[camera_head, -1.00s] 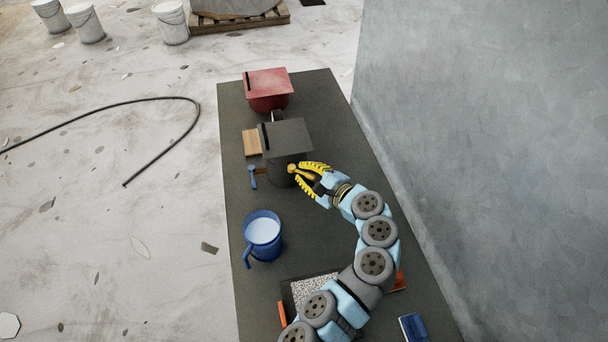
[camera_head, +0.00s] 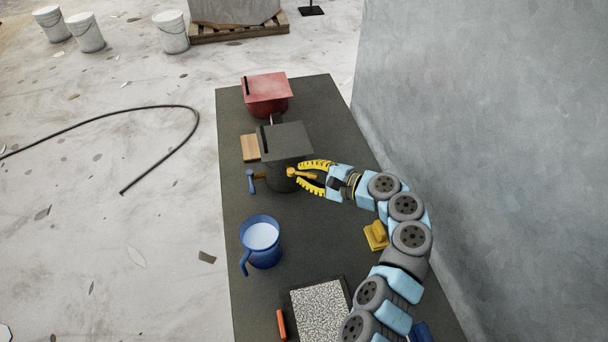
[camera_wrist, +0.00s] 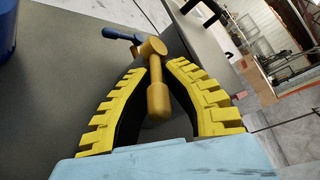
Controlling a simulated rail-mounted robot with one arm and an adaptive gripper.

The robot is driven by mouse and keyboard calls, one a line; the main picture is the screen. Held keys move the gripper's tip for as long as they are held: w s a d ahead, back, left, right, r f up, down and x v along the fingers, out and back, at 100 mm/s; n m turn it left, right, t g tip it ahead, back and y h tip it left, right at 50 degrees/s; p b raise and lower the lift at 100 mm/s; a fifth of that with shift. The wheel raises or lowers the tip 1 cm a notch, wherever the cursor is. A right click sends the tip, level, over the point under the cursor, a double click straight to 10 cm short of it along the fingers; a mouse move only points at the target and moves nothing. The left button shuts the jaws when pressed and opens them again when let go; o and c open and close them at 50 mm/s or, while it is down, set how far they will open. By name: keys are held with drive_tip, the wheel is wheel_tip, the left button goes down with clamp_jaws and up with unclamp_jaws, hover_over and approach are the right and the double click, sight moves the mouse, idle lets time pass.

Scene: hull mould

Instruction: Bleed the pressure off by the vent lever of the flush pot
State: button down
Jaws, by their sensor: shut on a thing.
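The flush pot (camera_head: 286,142) is a dark grey pot with a square grey top, standing on the dark bench. A yellow lever (camera_head: 292,173) sticks out from its near side, with its handle pointing right towards my gripper. My gripper (camera_head: 313,174) is shut on this yellow lever, with one yellow finger on each side of it. In the wrist view the lever (camera_wrist: 157,75) stands between the fingers, its handle end towards my palm. A blue lever (camera_head: 251,181) projects at the pot's left side and also shows behind the yellow one in the wrist view (camera_wrist: 118,34).
A red pot (camera_head: 267,91) stands behind the flush pot. A blue jug (camera_head: 262,237) with pale contents stands in front. A tray of speckled material (camera_head: 319,311), an orange bar (camera_head: 281,324) and a yellow block (camera_head: 376,236) lie nearer. A grey wall (camera_head: 490,140) rises at right.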

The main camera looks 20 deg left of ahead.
drive_tip(key=shift+a+r+n+g, duration=0.1)
drive_tip(key=shift+a+n+g, duration=0.05)
drive_tip(key=shift+n+g, duration=0.2)
drive_tip(key=shift+w+n+g+b, duration=0.1)
drive_tip(key=shift+n+g+b, duration=0.15)
drive_tip(key=shift+g+b, duration=0.4)
drive_tip(key=shift+a+r+n+g, duration=0.1)
drive_tip(key=shift+a+n+g, duration=0.05)
drive_tip(key=shift+n+g, duration=0.25)
drive_tip(key=c, duration=1.2)
unclamp_jaws()
drive_tip(key=shift+o, duration=0.8)
drive_tip(key=shift+f, duration=0.2)
drive_tip(key=shift+d+r+m+t+p, duration=0.15)
drive_tip(key=shift+d+m+t+p, duration=0.1)
drive_tip(key=shift+m+t+p, duration=0.5)
